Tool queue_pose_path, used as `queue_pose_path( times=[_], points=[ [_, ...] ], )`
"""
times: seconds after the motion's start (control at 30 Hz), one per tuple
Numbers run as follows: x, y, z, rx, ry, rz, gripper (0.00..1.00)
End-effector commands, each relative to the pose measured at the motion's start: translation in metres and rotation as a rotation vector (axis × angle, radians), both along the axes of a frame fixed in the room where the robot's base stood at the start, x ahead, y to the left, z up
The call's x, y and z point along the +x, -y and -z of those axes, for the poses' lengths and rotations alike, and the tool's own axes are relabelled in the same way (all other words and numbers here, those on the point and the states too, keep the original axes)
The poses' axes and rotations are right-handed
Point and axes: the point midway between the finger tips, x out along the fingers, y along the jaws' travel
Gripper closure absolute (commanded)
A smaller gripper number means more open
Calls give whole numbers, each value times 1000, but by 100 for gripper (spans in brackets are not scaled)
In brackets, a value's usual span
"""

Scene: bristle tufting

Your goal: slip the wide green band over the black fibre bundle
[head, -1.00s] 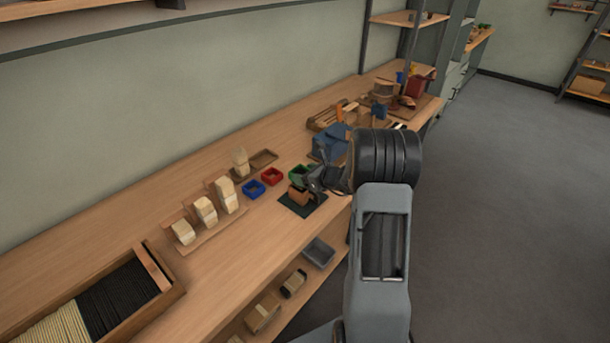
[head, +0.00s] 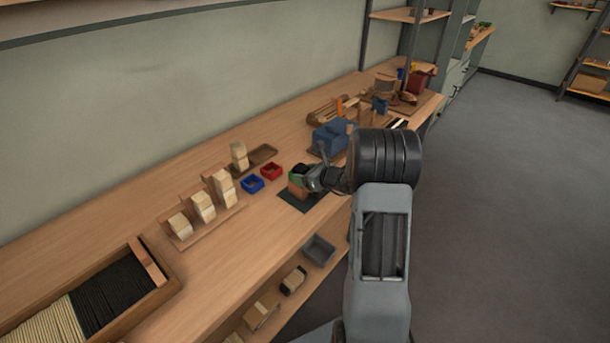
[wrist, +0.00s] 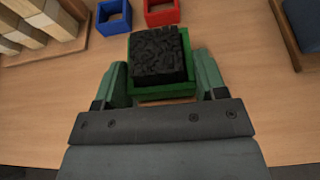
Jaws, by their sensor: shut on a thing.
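My gripper (wrist: 163,80) is shut on the wide green band (wrist: 165,91), with one finger on each side of it. The black fibre bundle (wrist: 158,54) stands inside the band, its rough dark top showing above the green rim. The band's far side is hidden behind the bundle. In the head view my gripper (head: 312,180) is at the green band (head: 296,178), which sits above a small wooden block (head: 297,190) on a dark mat (head: 303,204). I cannot tell how far down the bundle the band sits.
A red square band (head: 271,171) and a blue one (head: 252,184) lie on the bench left of the gripper. Pale bundles (head: 203,206) stand in a wooden rack farther left. A blue machine (head: 332,137) stands behind my gripper. Bare bench lies in front of the rack.

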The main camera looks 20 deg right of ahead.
Motion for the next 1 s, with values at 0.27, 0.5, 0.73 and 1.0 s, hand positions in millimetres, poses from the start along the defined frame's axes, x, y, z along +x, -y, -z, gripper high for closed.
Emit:
queue_pose_path(
  times=[0.27, 0.5, 0.73, 1.0],
  points=[
    [0, 0, 0, 0, 0, 0, 28],
    [0, 0, 0, 0, 0, 0, 5],
    [0, 0, 0, 0, 0, 0, 0],
    [0, 0, 0, 0, 0, 0, 0]
  ],
)
